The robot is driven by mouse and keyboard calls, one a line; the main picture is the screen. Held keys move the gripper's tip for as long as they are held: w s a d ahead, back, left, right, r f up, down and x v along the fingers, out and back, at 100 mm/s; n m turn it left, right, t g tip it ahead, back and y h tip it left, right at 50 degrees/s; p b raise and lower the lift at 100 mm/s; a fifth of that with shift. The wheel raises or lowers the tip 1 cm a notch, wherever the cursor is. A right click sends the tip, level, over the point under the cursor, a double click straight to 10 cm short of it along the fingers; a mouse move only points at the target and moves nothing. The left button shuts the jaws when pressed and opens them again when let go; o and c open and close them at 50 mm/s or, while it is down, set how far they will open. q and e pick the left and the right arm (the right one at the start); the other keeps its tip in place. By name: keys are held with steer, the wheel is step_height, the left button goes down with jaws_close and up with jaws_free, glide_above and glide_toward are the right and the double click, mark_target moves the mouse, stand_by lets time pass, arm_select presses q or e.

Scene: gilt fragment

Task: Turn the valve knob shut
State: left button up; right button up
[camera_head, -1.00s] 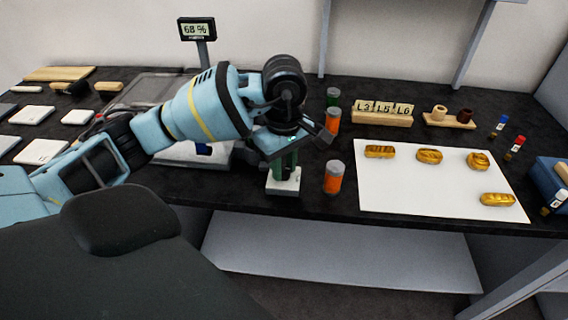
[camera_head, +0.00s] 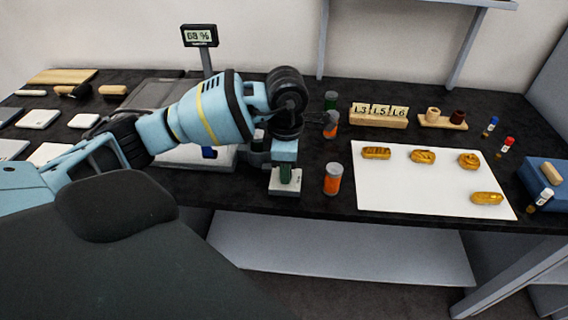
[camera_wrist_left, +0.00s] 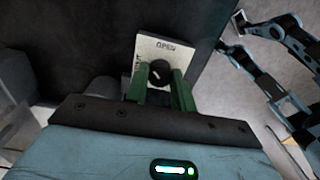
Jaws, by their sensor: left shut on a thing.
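The valve's white plate (camera_head: 284,190) stands at the table's front edge in the head view. In the left wrist view, the plate (camera_wrist_left: 178,52) has OPEN printed along its far edge and lettering on its left side. The round black valve knob (camera_wrist_left: 160,73) sits on the plate, its light mark hard to read. My left gripper (camera_head: 286,176) points down over the plate. Its green fingers (camera_wrist_left: 160,88) are shut on the knob, one on each side. The gripper hides the knob in the head view.
An orange jar (camera_head: 333,179) stands just right of the valve, with another jar (camera_head: 330,126) behind. A white sheet (camera_head: 430,190) with several golden pieces lies farther right. A display (camera_head: 200,36) reading 68 % stands behind my arm. Blue-black arm links (camera_wrist_left: 275,60) show at right in the wrist view.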

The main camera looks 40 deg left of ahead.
arm_select(q)
steer(key=n+p, duration=0.2)
steer(key=n, duration=0.4)
steer(key=shift+r+p, duration=0.2)
steer(key=shift+p, duration=0.15)
steer(key=shift+f+n+p, duration=0.15)
steer(key=shift+n+p, duration=0.45)
steer(key=shift+n, duration=0.8)
arm_select(e)
steer(key=shift+t, duration=0.5)
steer(key=shift+w+d+r, duration=0.1)
steer(key=shift+w+r, duration=0.35)
steer(key=shift+r, duration=0.35)
steer(key=shift+w+d+r, duration=0.1)
steer(key=shift+w+r, duration=0.35)
steer(key=shift+r, duration=0.4)
steer(key=shift+w+d+r, duration=0.1)
steer(key=shift+w+r, duration=0.35)
steer(key=shift+r, duration=0.35)
arm_select(q)
steer(key=o, duration=1)
step_height(320, 180, up, 8)
steer(key=shift+f, duration=0.1)
arm_select(e)
steer(key=shift+w+a+r, duration=0.1)
steer(key=shift+w, duration=0.05)
